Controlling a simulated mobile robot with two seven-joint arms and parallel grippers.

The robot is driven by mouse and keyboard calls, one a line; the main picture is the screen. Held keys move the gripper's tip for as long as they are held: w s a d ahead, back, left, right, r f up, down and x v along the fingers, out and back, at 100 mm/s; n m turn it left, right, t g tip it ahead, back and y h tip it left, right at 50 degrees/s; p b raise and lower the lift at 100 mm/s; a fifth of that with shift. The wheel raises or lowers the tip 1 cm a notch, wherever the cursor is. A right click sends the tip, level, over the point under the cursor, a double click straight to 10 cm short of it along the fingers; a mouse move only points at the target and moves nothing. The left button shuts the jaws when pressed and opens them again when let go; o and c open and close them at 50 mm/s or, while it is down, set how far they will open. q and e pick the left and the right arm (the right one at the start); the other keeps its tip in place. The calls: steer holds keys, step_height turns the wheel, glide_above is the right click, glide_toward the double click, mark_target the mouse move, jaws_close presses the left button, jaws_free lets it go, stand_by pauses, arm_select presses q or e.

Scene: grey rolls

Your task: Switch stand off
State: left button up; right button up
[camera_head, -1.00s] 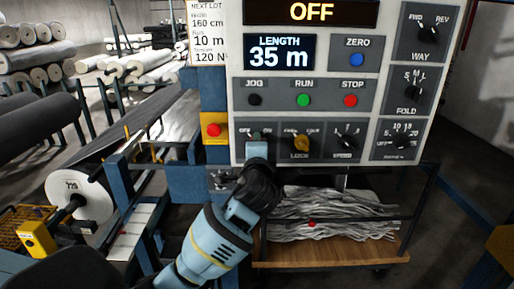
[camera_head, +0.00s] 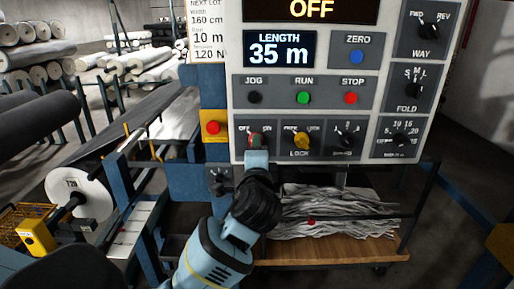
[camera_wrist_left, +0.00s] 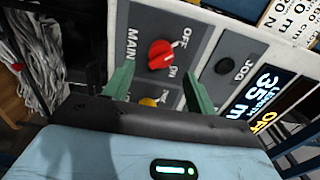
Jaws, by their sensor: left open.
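The control panel (camera_head: 330,106) fills the upper middle of the head view, and its top display (camera_head: 312,9) reads OFF. The red MAIN knob (camera_wrist_left: 161,53) sits on the panel's lower left, between OFF and ON lettering in the wrist view. A light mark on its lower edge lies near ON; I cannot tell its exact setting. My left gripper (camera_wrist_left: 158,84) is open, with one green finger on each side of the knob's lower area, apparently not gripping it. In the head view the gripper (camera_head: 256,150) partly hides the knob. My right gripper is not in view.
A yellow LOCK knob (camera_head: 301,141) is right of the gripper. JOG (camera_head: 254,97), RUN (camera_head: 303,97) and STOP (camera_head: 351,98) buttons sit above. A red button on a yellow plate (camera_head: 213,128) is to the left. A wooden shelf (camera_head: 330,250) with grey strips is below.

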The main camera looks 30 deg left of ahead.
arm_select(q)
steer(key=shift+v, duration=1.5)
steer(key=s+d+f+n+g+h, duration=0.1)
steer(key=s+d+f+h, duration=0.15)
steer(key=f, duration=0.65)
steer(key=s+d+f+g+h, duration=0.1)
steer(key=s+d+f+h, duration=0.15)
steer(key=f, duration=0.65)
steer(key=s+d+f+n+g+h, duration=0.1)
steer(key=s+f+h, duration=0.2)
steer(key=f, duration=0.7)
steer(key=s+d+f+n+g+h, duration=0.1)
steer(key=s+f+n, duration=0.2)
steer(key=s+f, duration=0.5)
steer(key=s+d+f+n+g+h, duration=0.1)
steer(key=s+f+n, duration=0.3)
steer(key=s+f, duration=0.4)
steer(key=s+d+h, duration=0.1)
steer(key=s, duration=0.4)
steer(key=shift+s+d+g, duration=0.15)
steer(key=shift+d+g, duration=0.15)
steer(key=shift+g, duration=0.1)
steer(key=shift+r, duration=0.15)
